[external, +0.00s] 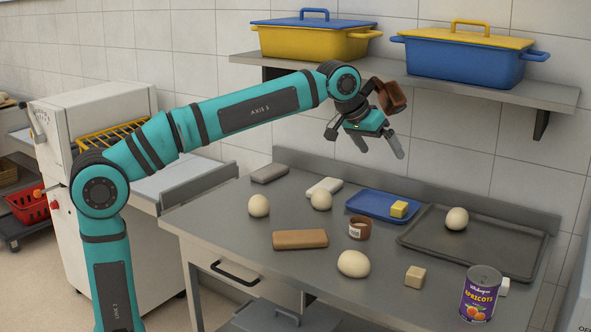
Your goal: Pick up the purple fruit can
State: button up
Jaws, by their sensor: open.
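The purple fruit can (479,294) stands upright at the front right of the steel table. Its label reads "Apricots" and shows orange fruit. My gripper (364,143) is high above the back of the table, up and to the left of the can and well apart from it. Its fingers are spread open and nothing shows between them.
On the table are dough balls (353,264), a brown block (300,240), a small brown cup (359,228), a blue tray (372,211) with a yellow block (399,209), a dark baking tray (419,246) and a beige cube (415,277). A white object touches or sits behind the can. A shelf (475,83) holds two lidded pots.

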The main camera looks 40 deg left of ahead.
jog(key=d+f+m+g+y, duration=0.1)
jog(key=d+f+g, duration=0.1)
jog(key=d, duration=0.7)
jog(key=d+f+g+y, duration=0.1)
jog(key=d+f+g, duration=0.1)
jog(key=d, duration=0.7)
jog(key=g+y, duration=0.2)
send_over(486, 275)
notch_tip(486, 275, down, 6)
jog(key=shift+m, duration=0.4)
notch_tip(486, 275, down, 11)
jog(key=shift+f, duration=0.15)
jog(key=shift+s+a+f, duration=0.1)
jog(key=shift+f, duration=2.6)
jog(key=shift+c, duration=0.4)
jog(key=c, duration=1.4)
